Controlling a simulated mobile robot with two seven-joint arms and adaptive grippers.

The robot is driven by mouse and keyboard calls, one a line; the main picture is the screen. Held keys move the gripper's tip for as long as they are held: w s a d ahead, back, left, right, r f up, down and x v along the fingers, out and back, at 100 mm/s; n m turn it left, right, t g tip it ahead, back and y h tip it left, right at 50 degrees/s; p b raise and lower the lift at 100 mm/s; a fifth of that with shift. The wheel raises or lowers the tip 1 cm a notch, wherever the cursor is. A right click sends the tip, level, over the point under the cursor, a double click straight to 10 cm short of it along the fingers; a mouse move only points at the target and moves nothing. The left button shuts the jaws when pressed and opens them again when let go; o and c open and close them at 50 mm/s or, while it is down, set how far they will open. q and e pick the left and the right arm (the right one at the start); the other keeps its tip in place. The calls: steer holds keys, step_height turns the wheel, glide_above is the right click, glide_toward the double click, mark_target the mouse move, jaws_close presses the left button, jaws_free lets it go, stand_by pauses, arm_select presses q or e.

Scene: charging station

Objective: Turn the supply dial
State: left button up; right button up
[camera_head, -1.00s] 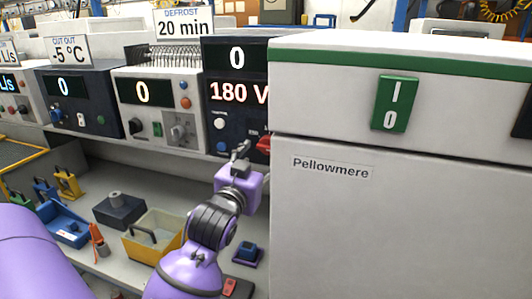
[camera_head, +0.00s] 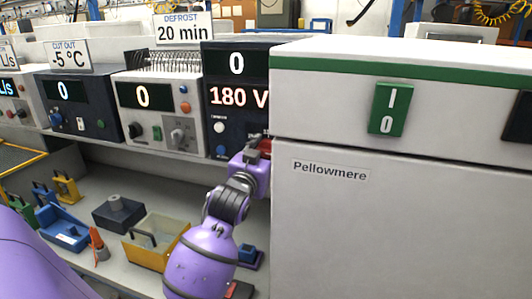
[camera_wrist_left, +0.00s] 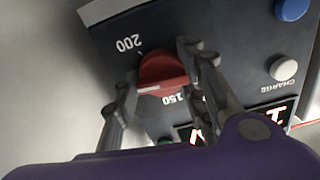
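The supply dial (camera_wrist_left: 162,72) is a red knob with a raised bar on a dark panel, between upside-down marks 200 and 150. A white line shows at the bar's left end. In the head view the dial (camera_head: 265,143) is mostly hidden by my left gripper (camera_head: 260,147). In the wrist view the left gripper (camera_wrist_left: 160,68) is open, one finger on each side of the dial. Whether the fingers touch it I cannot tell. The dark supply unit (camera_head: 234,60) shows 0 above and 180 V below. My right gripper is not in view.
A large white cabinet (camera_head: 400,220) labelled Pellowmere stands close right of my left gripper, with a green switch (camera_head: 388,109). A white-grey unit (camera_head: 157,110) stands left of the supply. On the shelf below are a yellow bin (camera_head: 155,240) and a blue tray (camera_head: 65,228).

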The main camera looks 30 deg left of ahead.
arm_select(q)
steer(key=c, duration=0.4)
steer(key=shift+o, duration=0.2)
steer(key=shift+r+n, duration=0.1)
steer(key=shift+n, duration=0.6)
steer(key=o, duration=1.1)
steer(key=shift+d, duration=0.1)
steer(key=v, duration=1.2)
